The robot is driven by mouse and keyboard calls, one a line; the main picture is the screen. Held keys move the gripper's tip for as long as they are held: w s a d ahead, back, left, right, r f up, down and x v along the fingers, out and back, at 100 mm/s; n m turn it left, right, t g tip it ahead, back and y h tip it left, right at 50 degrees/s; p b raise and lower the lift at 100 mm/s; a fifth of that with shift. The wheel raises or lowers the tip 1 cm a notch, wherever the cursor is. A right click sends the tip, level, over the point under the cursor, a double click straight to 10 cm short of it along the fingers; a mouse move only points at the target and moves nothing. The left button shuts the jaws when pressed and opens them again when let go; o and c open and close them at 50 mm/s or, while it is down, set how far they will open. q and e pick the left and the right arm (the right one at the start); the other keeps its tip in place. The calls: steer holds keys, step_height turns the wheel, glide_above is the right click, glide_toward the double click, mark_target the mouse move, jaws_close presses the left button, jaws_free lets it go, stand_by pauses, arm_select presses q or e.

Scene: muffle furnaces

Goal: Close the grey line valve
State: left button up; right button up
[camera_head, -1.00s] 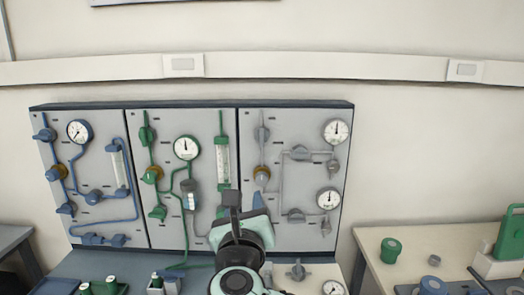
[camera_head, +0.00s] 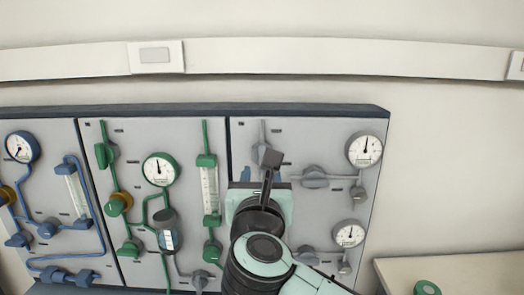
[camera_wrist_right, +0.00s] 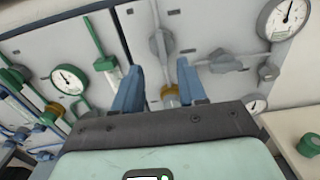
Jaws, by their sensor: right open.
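The grey line runs over the right-hand panel (camera_head: 300,140). Its grey valves include one at upper right (camera_head: 316,177) and one lower down (camera_head: 306,255). My right gripper (camera_head: 262,185) is in front of this panel's left part, and its arm hides much of the line there. In the right wrist view my open right gripper (camera_wrist_right: 157,80) has two blue fingers pointing at the panel. A brass-ringed grey fitting (camera_wrist_right: 170,92) shows between them, with a grey valve knob (camera_wrist_right: 160,44) above it. The gap to the panel is unclear. My left gripper is out of view.
The green-line panel (camera_head: 140,140) and the blue-line panel (camera_head: 40,145) stand to the left. Two gauges (camera_head: 364,150) (camera_head: 349,234) sit at the grey panel's right side. A side table (camera_head: 455,268) bears a green round part (camera_head: 427,288).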

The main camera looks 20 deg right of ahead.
mark_target(262, 151)
steer(key=p+x, duration=0.2)
steer(key=x, duration=0.8)
steer(key=shift+p+x, duration=0.4)
steer(key=shift+x, duration=0.35)
steer(key=shift+f, duration=0.1)
jaws_close()
